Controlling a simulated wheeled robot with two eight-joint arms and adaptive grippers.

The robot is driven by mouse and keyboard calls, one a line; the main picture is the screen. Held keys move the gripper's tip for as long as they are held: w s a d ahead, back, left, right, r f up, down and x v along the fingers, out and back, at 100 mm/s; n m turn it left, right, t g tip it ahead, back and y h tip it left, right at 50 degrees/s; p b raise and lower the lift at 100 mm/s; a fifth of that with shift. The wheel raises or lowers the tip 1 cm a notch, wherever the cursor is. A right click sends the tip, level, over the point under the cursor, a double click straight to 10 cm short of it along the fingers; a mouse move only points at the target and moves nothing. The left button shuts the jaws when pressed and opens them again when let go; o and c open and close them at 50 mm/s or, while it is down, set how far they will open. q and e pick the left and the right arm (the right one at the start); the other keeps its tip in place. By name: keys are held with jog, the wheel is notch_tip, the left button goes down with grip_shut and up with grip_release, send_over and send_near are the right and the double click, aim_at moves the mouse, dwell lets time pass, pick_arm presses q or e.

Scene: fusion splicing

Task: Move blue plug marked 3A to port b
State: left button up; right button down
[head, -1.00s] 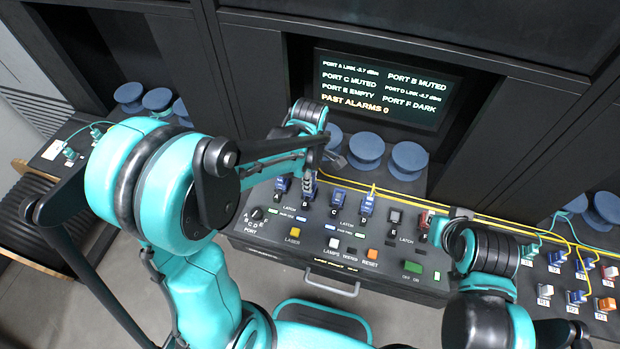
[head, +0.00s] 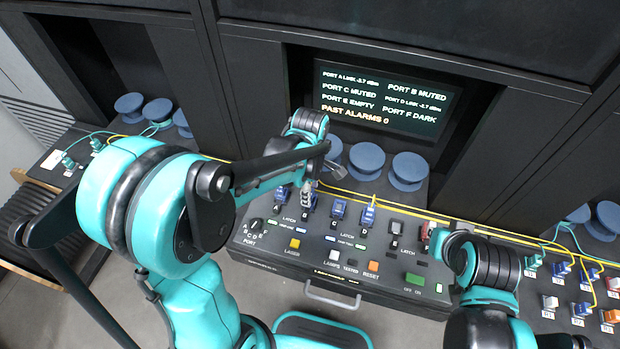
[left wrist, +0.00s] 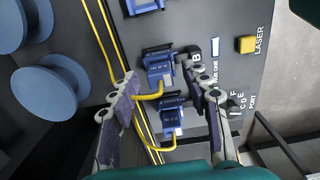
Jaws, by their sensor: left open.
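My left gripper (head: 307,193) is over the left end of the console's port row. In the left wrist view, its two fingers (left wrist: 165,88) are apart, on either side of a blue plug (left wrist: 160,70) with a yellow cable beside the letter B. A second blue plug (left wrist: 171,122) with a yellow cable is just below it, toward port A. I cannot read 3A on any plug. Blue parts also stand at port A (head: 282,194), port C (head: 338,208) and port D (head: 369,214). My right arm's wrist (head: 490,262) is at the right; its fingers cannot be made out.
A screen (head: 385,95) behind reads port B muted. Blue spools (head: 367,160) stand behind the ports, with yellow cables running along the row. A panel with more plugs (head: 582,282) is at the right. Buttons (head: 373,266) and a drawer handle (head: 332,298) are in front.

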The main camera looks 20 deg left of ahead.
pick_arm(q)
notch_tip(320, 180, up, 11)
jog(key=s+a+f+m+t+b, duration=0.4)
jog(key=s+f+m+t+b, duration=0.3)
jog(key=m, duration=1)
jog(key=shift+s+a+f+m+b, duration=0.35)
jog(key=shift+s+f+b, duration=0.5)
jog(key=shift+s, duration=0.8)
jog(key=shift+f, duration=0.15)
